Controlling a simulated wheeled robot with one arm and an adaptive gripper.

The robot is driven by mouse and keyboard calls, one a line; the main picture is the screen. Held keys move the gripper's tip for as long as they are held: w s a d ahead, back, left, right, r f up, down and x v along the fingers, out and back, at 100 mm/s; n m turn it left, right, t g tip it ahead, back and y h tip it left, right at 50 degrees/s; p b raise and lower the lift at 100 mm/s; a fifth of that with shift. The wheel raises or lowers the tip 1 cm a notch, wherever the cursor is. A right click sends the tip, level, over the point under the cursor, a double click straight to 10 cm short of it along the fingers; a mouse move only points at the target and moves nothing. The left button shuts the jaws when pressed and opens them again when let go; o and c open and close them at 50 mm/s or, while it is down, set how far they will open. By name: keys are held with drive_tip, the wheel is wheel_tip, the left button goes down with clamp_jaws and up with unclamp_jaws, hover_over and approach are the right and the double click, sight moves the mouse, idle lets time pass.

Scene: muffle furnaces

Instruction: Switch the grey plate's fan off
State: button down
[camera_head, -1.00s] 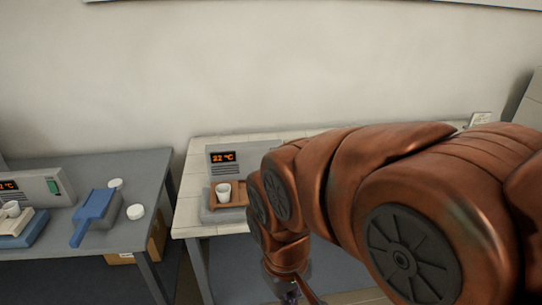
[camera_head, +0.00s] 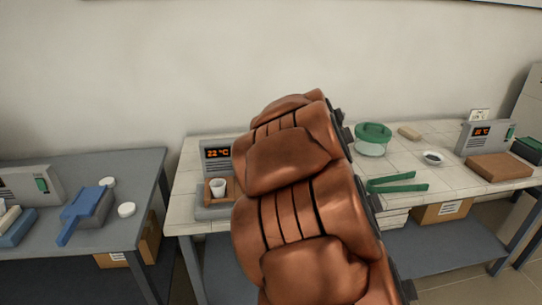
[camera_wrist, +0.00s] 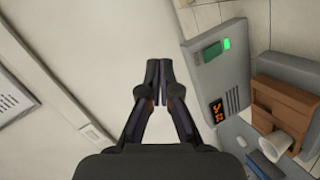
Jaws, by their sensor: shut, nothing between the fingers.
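The middle unit stands on the tiled table. Its upright grey panel (camera_head: 216,154) has an orange display reading 22 °C, and its low grey plate (camera_head: 214,212) carries a brown tray and white cup (camera_head: 218,187). My arm hides the panel's right part in the head view. In the wrist view the panel (camera_wrist: 208,75) shows a green switch (camera_wrist: 210,52) with a bright green lit patch at one end. My gripper (camera_wrist: 158,82) is shut and empty, beside the panel's switch end and apart from it in the picture. The head view hides my gripper behind my arm.
The wrist view shows the brown tray (camera_wrist: 285,105) and cup (camera_wrist: 276,144) beside the panel.

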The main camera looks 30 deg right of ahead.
drive_tip(key=w+a+f+n+t+y+b, duration=0.1)
drive_tip(key=w+a+f+n+y, duration=0.1)
drive_tip(key=f+n+y, duration=0.3)
drive_tip(key=w+a+f+n+t+y+b, duration=0.1)
drive_tip(key=a+f+n+y, duration=0.3)
drive_tip(key=f, duration=0.5)
drive_tip(key=shift+w+f+n+y+b, duration=0.2)
drive_tip(key=shift+w+n+y+b, duration=0.3)
drive_tip(key=shift+y, duration=0.4)
drive_tip(key=shift+w, duration=0.15)
drive_tip(key=w+d+r+p, duration=0.1)
drive_tip(key=w+d+p, duration=0.2)
drive_tip(key=w, duration=0.5)
drive_tip(key=shift+d+p, duration=0.15)
drive_tip(key=shift+p, duration=0.65)
drive_tip(key=shift+w+r, duration=0.1)
drive_tip(key=shift+r, duration=0.05)
